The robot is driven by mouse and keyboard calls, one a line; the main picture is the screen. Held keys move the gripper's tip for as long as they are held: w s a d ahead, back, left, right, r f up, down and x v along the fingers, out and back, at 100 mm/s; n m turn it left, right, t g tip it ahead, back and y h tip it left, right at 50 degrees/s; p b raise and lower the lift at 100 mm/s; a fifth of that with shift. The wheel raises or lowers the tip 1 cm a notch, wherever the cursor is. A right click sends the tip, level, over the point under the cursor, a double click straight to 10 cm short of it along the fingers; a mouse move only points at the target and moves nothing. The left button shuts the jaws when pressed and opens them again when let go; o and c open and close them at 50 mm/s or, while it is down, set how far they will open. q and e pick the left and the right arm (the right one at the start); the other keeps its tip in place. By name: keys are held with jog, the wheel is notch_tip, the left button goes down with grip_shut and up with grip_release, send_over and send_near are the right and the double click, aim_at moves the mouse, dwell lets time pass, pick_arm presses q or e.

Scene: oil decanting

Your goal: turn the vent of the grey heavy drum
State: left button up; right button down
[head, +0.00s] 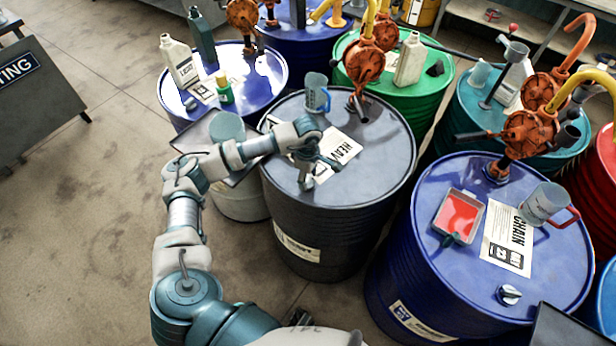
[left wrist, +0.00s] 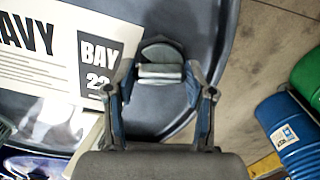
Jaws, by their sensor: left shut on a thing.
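The grey heavy drum (head: 374,166) stands in the middle of the head view, with a label reading HEAVY (head: 338,152) on its lid. My left gripper (head: 306,178) reaches in from the left and points down at the front left of this lid. In the left wrist view, my left gripper (left wrist: 160,80) has its two fingers on either side of the vent (left wrist: 160,68), a small round grey cap with a pale raised bar, near the lid's rim. The gripper is shut on it. In the head view the gripper hides the vent. My right gripper is not in view.
A clear blue-tinted jug (head: 317,93) and a hand pump (head: 365,60) stand at the lid's back. A blue drum (head: 440,225) with a red tray (head: 459,216) is close on the right. Other drums crowd behind. Open floor (head: 80,200) lies left.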

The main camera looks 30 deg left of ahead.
pick_arm(q)
jog(key=shift+a, duration=0.1)
jog(key=o, duration=1.2)
jog(key=shift+w, duration=0.1)
jog(key=shift+c, duration=0.2)
jog(key=shift+a, duration=0.1)
notch_tip(320, 180, up, 12)
jog(key=shift+a+f, duration=0.1)
jog(key=shift+f, duration=0.05)
